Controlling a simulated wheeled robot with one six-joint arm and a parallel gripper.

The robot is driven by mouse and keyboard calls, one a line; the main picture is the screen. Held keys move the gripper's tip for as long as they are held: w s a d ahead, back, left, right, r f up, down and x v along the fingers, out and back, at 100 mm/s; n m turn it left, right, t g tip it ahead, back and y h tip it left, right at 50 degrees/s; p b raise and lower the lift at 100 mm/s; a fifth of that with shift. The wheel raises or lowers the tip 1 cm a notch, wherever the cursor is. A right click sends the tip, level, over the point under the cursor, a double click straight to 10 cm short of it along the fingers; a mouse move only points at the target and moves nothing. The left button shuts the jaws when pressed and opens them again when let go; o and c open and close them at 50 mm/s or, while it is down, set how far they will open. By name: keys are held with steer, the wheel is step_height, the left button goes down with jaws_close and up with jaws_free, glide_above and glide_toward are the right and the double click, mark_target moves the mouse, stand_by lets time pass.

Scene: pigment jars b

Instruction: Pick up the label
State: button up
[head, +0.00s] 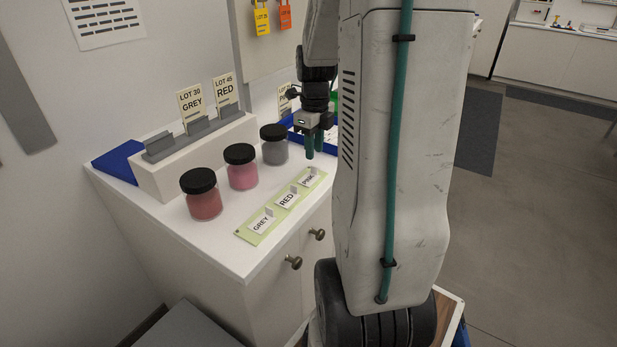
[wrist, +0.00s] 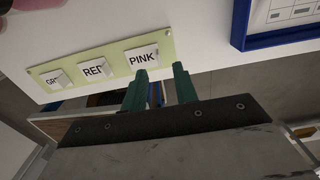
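Three white labels with small raised tabs lie in a row on a pale green strip (head: 246,235): GREY (head: 261,222), RED (head: 287,199) and PINK (head: 309,180). The wrist view shows the same labels, GREY (wrist: 57,80) partly covered by its tab, RED (wrist: 93,70) and PINK (wrist: 141,58). My gripper (head: 314,153) points down above the counter, behind the PINK end of the strip in the head view. In the wrist view its green fingers (wrist: 158,78) are apart with nothing between them, closest to the PINK label.
Three black-lidded jars, red (head: 205,202), pink (head: 242,173) and grey (head: 275,150), stand behind the strip. A white stand (head: 170,178) holds upright LOT cards. A blue-edged tray (wrist: 240,25) lies beside the strip. The counter's front edge is close to the strip.

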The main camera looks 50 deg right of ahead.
mark_target(309, 176)
step_height(309, 176, down, 5)
steer(key=shift+s+a+f, duration=0.1)
steer(key=shift+s, duration=0.05)
jaws_close()
